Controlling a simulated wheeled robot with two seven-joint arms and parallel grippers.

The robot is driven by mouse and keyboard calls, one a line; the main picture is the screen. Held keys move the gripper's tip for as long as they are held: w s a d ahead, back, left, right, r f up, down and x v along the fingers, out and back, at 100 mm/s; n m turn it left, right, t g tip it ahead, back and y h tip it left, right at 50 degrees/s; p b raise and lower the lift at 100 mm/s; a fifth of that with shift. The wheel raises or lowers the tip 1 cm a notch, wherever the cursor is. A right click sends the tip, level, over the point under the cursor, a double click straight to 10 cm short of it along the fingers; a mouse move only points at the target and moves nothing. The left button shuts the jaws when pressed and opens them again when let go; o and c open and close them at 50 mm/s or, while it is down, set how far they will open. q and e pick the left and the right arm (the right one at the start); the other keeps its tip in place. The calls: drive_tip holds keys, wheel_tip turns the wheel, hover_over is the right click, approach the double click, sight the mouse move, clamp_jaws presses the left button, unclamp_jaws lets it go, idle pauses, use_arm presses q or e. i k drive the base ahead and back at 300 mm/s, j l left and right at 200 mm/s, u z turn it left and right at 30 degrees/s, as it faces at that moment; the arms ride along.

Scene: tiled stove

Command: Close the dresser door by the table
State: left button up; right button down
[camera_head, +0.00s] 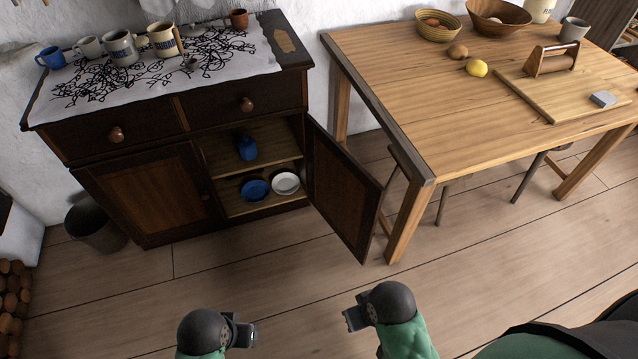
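The dark wooden dresser (95,160) stands against the wall at the left. Its right door (343,190) is swung open toward the table (400,100), with its free edge near the table's front left leg. The opening shows shelves with a blue jug (247,149), a blue bowl (255,189) and a white bowl (285,182). The left door (155,195) is shut. My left gripper (250,335) and my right gripper (350,318) are low in the view, in front of the dresser and apart from the door. Their fingers are too small to read clearly.
Several mugs (121,48) stand on a patterned cloth on the dresser top. The table holds bowls, a lemon (476,68) and a cutting board (560,95). A dark bucket (95,225) is left of the dresser. Floor in front of the dresser is clear.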

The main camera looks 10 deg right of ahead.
sight(350, 199)
drive_tip(key=l+u, duration=0.5)
drive_tip(key=k+l+u, duration=0.1)
drive_tip(key=l+u, duration=0.35)
drive_tip(key=k+l, duration=0.1)
drive_tip(key=l, duration=0.3)
drive_tip(key=k+l+u, duration=0.1)
drive_tip(key=l, duration=0.3)
drive_tip(key=k+l, duration=0.1)
drive_tip(key=l, duration=0.25)
drive_tip(key=k+l+u, duration=0.1)
drive_tip(key=l, duration=0.3)
drive_tip(key=k+l, duration=0.15)
drive_tip(key=l, duration=0.25)
drive_tip(key=k+l+u, duration=0.1)
drive_tip(key=l, duration=0.25)
drive_tip(key=k+l, duration=0.15)
drive_tip(key=l, duration=0.25)
drive_tip(key=k+l, duration=0.15)
drive_tip(key=l, duration=0.2)
drive_tip(key=u, duration=0.05)
